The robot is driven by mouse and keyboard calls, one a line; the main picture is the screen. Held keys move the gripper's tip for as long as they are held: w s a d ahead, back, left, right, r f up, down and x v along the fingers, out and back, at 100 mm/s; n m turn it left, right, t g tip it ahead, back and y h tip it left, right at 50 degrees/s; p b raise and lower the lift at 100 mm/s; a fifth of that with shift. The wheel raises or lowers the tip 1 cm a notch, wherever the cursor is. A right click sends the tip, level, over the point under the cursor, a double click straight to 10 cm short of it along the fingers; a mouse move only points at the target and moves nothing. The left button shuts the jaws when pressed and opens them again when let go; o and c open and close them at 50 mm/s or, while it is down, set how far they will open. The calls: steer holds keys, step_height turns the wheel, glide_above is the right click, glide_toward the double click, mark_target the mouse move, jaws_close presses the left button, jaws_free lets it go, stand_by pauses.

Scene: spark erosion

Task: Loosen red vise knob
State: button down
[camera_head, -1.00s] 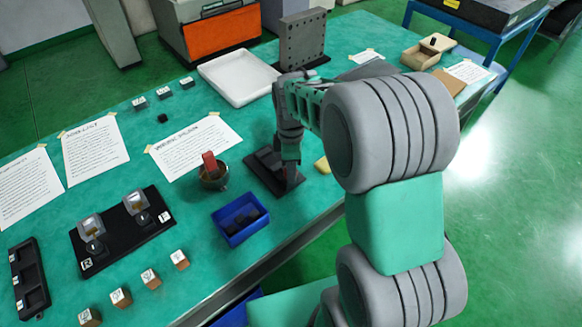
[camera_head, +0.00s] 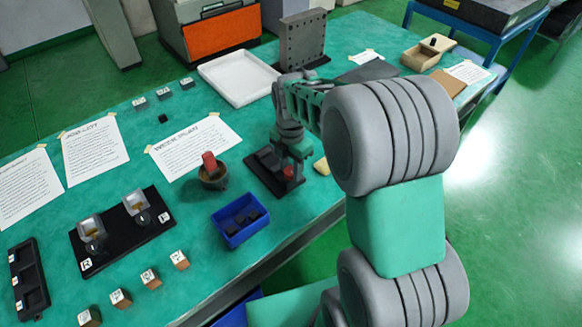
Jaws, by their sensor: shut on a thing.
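The dark vise (camera_head: 262,172) stands on the green table near its front edge, in the middle of the head view. Its red knob (camera_head: 288,174) shows at the vise's right end, low by my fingers. My gripper (camera_head: 291,165) points down over that end and is shut on the red knob. The fingertips are small and partly hidden, so their exact contact with the knob is hard to see.
A brown bowl with a red-topped object (camera_head: 210,164) stands left of the vise. A blue bin (camera_head: 239,218) with dark pieces lies front left. A yellow piece (camera_head: 321,166) lies right of the vise. A white tray (camera_head: 240,78) is behind.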

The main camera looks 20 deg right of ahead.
mark_target(291, 170)
stand_by(0.4)
steer(key=c, duration=0.9)
jaws_free()
steer(key=shift+r, duration=0.1)
step_height(291, 170, up, 8)
steer(key=shift+f+b, duration=0.15)
steer(key=shift+b, duration=0.2)
